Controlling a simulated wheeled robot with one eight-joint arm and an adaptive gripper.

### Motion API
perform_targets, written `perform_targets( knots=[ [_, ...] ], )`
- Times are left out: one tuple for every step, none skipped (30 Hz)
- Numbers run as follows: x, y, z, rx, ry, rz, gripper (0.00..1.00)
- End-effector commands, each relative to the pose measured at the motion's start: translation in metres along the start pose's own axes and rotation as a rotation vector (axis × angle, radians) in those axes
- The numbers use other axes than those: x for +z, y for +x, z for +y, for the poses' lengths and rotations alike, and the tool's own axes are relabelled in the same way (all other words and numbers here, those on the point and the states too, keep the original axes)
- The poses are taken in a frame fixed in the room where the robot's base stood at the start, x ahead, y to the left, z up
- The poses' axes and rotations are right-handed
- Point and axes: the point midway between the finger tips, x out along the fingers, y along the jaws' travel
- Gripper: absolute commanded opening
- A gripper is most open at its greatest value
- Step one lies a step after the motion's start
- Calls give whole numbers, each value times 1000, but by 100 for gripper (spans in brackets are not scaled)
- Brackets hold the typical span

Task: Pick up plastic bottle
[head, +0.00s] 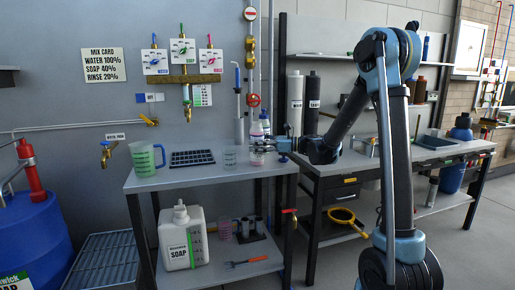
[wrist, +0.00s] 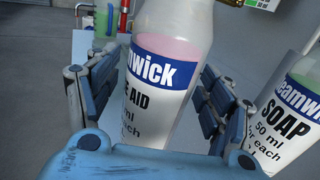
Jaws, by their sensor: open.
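A white plastic bottle (wrist: 165,75) with a blue band, a label partly reading "AID 50 ml" and pink contents stands between the fingers of my gripper (wrist: 146,88) in the wrist view. The fingers are spread, with a gap visible at the left; contact at the right is unclear. A second white bottle (wrist: 287,120), labelled "SOAP 50 ml", stands close to the right, outside the right finger. In the head view, my gripper (head: 262,147) is low over the left table's right end, by the small bottles (head: 257,131), partly hiding them.
A wall pipe with a red valve (head: 253,100) rises behind the bottles.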

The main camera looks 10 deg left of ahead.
Motion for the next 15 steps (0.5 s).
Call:
perform_targets(
  knots=[
    [0, 0, 0, 0, 0, 0, 69],
    [0, 0, 0, 0, 0, 0, 62],
    [0, 0, 0, 0, 0, 0, 53],
    [0, 0, 0, 0, 0, 0, 46],
    [0, 0, 0, 0, 0, 0, 40],
    [0, 0, 0, 0, 0, 0, 31],
    [0, 0, 0, 0, 0, 0, 24],
    [0, 0, 0, 0, 0, 0, 17],
    [0, 0, 0, 0, 0, 0, 12],
    [0, 0, 0, 0, 0, -1, 12],
    [0, 0, 0, 0, 0, -1, 12],
    [0, 0, 0, 0, 0, 0, 12],
    [0, 0, 0, 0, 0, 0, 12],
    [0, 0, 0, 0, 0, 0, 12],
    [0, 0, 0, 0, 0, 0, 12]
  ],
)
